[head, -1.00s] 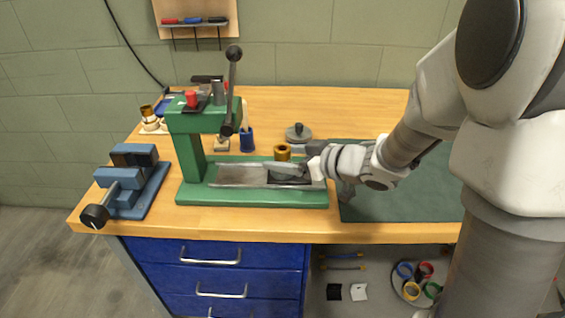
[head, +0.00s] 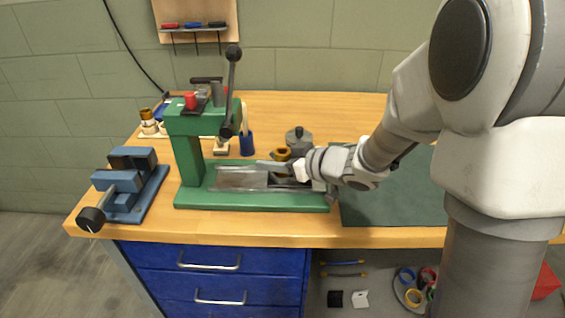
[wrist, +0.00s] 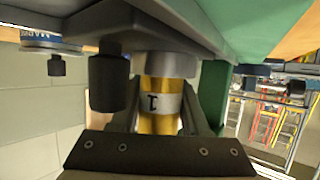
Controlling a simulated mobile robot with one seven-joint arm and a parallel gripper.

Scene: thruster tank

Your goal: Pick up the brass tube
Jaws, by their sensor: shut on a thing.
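The brass tube (wrist: 158,122) shows in the wrist view between the two fingers of my gripper (wrist: 163,108). It is yellow with a pale band carrying a dark mark. Its upper end in that view meets or passes behind a grey part. In the head view my gripper (head: 289,168) is over the right part of the green press base (head: 250,200). A brass rim (head: 280,153) with a dark opening shows just behind the fingers. My gripper is shut on the tube. The fingers hide much of it in the head view.
The green press column (head: 190,155) with its lever (head: 232,90) stands left of my gripper. A blue vise (head: 130,185) is at the bench's left end. A grey lidded part (head: 299,141) and a blue cup (head: 247,144) stand behind. A green mat (head: 390,205) lies right.

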